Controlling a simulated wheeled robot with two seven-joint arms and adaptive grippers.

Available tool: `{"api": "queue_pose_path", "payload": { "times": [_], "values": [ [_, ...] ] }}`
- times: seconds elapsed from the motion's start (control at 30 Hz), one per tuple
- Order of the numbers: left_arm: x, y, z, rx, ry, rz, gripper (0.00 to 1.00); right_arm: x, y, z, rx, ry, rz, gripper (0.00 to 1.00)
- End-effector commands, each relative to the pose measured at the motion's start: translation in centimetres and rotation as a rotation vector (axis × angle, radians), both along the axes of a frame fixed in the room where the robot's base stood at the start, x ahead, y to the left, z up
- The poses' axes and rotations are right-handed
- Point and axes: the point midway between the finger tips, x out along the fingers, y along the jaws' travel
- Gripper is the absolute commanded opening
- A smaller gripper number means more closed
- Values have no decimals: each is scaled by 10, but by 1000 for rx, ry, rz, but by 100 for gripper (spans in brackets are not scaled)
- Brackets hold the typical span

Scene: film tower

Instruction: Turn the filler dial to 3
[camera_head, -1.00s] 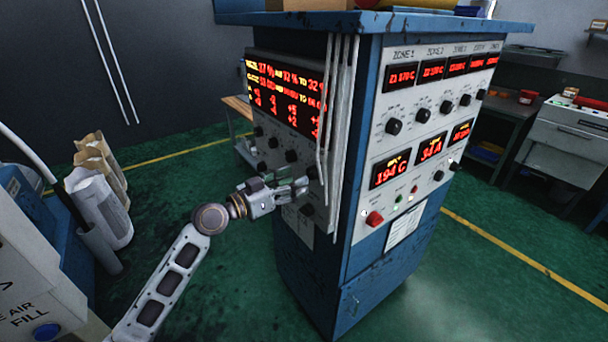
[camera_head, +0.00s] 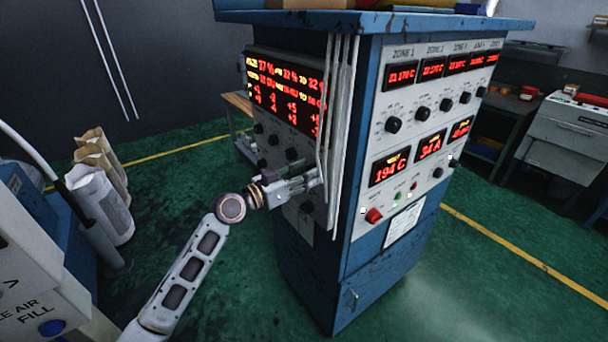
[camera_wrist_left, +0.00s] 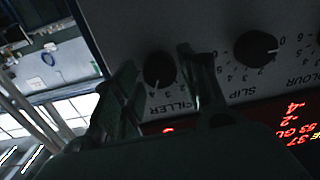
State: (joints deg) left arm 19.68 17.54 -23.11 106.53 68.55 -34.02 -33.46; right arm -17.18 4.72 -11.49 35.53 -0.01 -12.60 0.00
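The filler dial (camera_wrist_left: 160,68) is a round black knob on a pale panel in the left wrist view, with its label and numerals upside down there. A pale pointer mark on it faces down in the picture. My left gripper (camera_wrist_left: 166,88) has its fingers apart, one on each side of the dial; I cannot tell whether they touch it. In the head view, my left gripper (camera_head: 311,181) is at the cabinet's display side, and I cannot make out the filler dial behind it and the pipes. My right gripper is in neither view.
The slip dial (camera_wrist_left: 256,48) is beside the filler dial. Pale vertical pipes (camera_head: 338,125) run down the cabinet corner close to my gripper. The blue cabinet (camera_head: 378,290) has more knobs and red displays on its other face. Paper sacks (camera_head: 100,200) stand at left.

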Motion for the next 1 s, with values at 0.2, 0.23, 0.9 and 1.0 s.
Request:
{"api": "queue_pose_path", "payload": {
  "times": [0.2, 0.23, 0.9, 1.0],
  "values": [
    [0, 0, 0, 0, 0, 0, 10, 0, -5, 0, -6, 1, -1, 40],
    [0, 0, 0, 0, 0, 0, 8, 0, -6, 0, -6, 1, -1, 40],
    [0, 1, 1, -122, 167, 1, 8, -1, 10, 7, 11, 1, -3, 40],
    [0, 1, 1, -160, 220, 0, 8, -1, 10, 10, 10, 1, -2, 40]
  ]
}}
